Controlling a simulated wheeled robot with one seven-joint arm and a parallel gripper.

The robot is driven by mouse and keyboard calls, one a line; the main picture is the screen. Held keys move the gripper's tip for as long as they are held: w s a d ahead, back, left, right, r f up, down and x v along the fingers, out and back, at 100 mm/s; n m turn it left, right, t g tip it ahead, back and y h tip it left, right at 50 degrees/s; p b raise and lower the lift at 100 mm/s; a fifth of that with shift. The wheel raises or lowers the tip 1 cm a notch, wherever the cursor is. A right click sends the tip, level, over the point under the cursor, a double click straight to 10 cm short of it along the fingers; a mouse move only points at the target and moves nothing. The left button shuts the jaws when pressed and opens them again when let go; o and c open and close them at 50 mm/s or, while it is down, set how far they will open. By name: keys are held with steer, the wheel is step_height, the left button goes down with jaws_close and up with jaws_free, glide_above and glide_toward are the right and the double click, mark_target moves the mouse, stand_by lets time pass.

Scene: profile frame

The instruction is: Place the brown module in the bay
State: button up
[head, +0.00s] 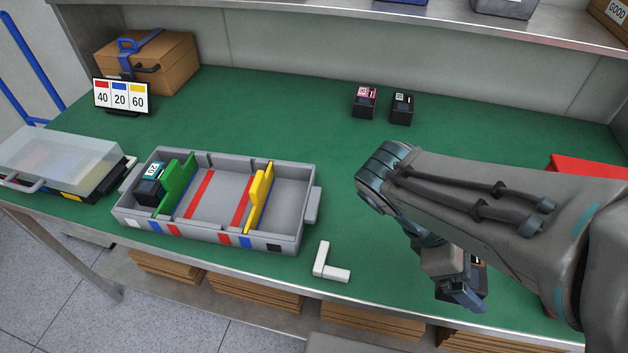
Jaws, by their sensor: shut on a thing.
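My gripper (462,294) is at the lower right, low over the front part of the green table and partly hidden by my own arm. It is shut on a dark module (481,272), of which only a part with a small brownish label shows. I cannot tell whether this module touches the table. The grey tray (310,200) lies to the left of my gripper. A green divider (176,184) and a yellow divider (261,195) split it into bays. The middle bay has red strips on its floor and is empty. The right bay is empty too.
A dark module with a teal label (150,188) stands in the tray's left bay. A pink-labelled module (364,102) and a grey-labelled module (402,108) stand at the back. A white L-shaped piece (329,264) lies between tray and gripper. A number sign (121,96) stands back left.

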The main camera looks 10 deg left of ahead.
steer(key=shift+a, duration=0.1)
stand_by(0.3)
steer(key=shift+s+a+f+m+g, duration=0.1)
steer(key=shift+a+f+m+g, duration=0.1)
steer(key=shift+a+m+g, duration=0.15)
steer(key=w+a+f+m+g+y+p, duration=0.2)
steer(key=a+m+g+y+p, duration=0.2)
steer(key=a+m+g+y, duration=0.8)
steer(key=w+a+r+m+t+y+p, duration=0.25)
steer(key=w+a+m+t, duration=0.35)
steer(key=m, duration=0.5)
steer(key=w+a+r+m+t+y+p, duration=0.1)
steer(key=w+a+m+t+y, duration=0.45)
steer(key=m, duration=0.55)
steer(key=t+h+b, duration=0.1)
steer(key=h+b, duration=0.1)
glide_above(278, 209)
step_height(278, 209, down, 7)
steer(key=shift+f, duration=0.15)
steer(key=shift+f+b, duration=0.3)
steer(key=shift+f, duration=1.6)
